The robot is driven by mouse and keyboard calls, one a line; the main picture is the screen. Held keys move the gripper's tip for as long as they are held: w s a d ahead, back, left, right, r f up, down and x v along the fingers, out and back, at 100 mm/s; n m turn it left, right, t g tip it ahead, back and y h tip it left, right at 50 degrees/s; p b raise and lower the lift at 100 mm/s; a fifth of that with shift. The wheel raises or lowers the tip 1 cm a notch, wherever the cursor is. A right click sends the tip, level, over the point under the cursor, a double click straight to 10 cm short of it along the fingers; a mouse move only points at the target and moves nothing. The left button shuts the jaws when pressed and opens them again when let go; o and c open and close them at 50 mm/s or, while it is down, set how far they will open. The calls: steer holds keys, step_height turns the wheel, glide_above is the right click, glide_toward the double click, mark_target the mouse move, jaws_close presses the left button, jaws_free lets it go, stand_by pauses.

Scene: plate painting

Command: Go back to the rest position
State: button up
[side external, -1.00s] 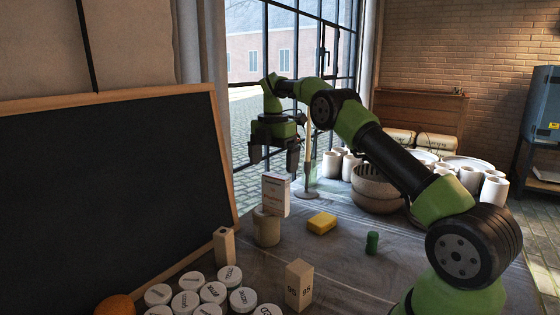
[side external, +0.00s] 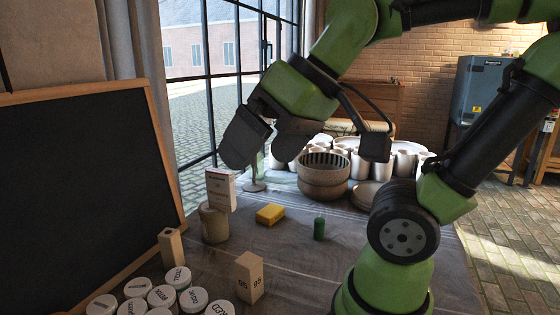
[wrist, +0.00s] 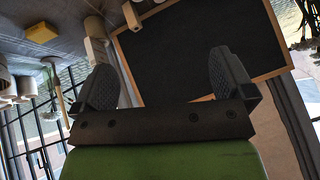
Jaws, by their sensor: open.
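My gripper (side external: 264,152) is raised above the table in the side view, with its dark fingers spread apart. In the wrist view my gripper (wrist: 163,78) shows two dark rounded fingers with a wide empty gap, nothing held. No mark of the rest position itself is visible.
A white box (side external: 220,184) stands in or behind a beige cup (side external: 214,224). A blackboard (side external: 75,200) leans left; bowls (side external: 323,180) stand behind.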

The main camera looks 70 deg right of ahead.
steer(key=shift+s+a+f+m, duration=0.15)
steer(key=shift+s+f+m, duration=0.25)
steer(key=shift+s, duration=0.15)
steer(key=shift+s+a+f+m, duration=0.15)
steer(key=shift+s+f+m, duration=0.25)
steer(key=shift+s, duration=0.1)
steer(key=shift+c, duration=0.2)
stand_by(0.4)
steer(key=c, duration=0.8)
steer(key=shift+o, duration=0.2)
